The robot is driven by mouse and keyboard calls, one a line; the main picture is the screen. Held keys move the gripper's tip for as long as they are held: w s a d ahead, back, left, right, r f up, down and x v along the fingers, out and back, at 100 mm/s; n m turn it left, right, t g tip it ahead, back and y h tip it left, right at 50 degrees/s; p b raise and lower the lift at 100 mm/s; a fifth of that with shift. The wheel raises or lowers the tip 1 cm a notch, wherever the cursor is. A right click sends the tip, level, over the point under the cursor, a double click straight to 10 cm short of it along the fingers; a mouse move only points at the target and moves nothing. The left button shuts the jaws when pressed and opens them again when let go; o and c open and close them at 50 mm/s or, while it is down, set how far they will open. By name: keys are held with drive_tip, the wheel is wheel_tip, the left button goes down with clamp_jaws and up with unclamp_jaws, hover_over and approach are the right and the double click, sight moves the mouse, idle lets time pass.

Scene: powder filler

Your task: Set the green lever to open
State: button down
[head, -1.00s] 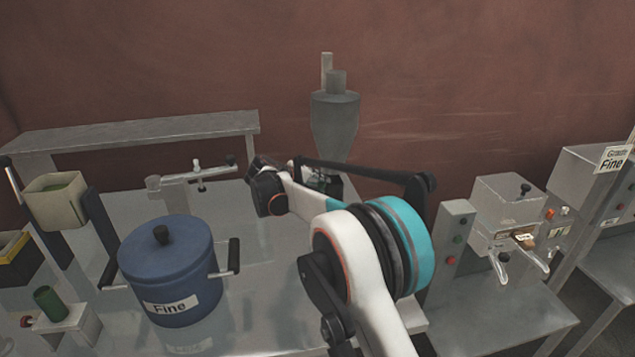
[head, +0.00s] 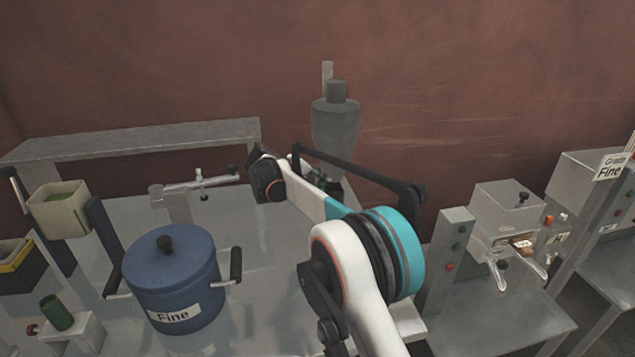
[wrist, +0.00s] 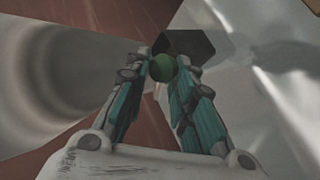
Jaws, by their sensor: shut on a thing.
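The green lever's round knob (wrist: 162,68) shows in the wrist view between the fingertips of my gripper (wrist: 163,72). The teal and black fingers are closed in on the knob from both sides. The rest of the lever is hidden or too dark to tell. The grey hopper (head: 335,135) with its narrowing lower part stands by the back wall in the head view, just beyond my arm.
A blue lidded pot marked Fine (head: 172,280) stands on the metal table, left of my arm. A metal stand with a crossbar (head: 195,185) is behind it. A beige bin (head: 60,208) is at left. A machine with buttons (head: 505,225) stands at right.

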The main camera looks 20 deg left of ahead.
drive_tip(key=c, duration=1.5)
unclamp_jaws()
drive_tip(key=shift+w+a, duration=0.1)
drive_tip(key=shift+o, duration=0.2)
drive_tip(key=v, duration=1.2)
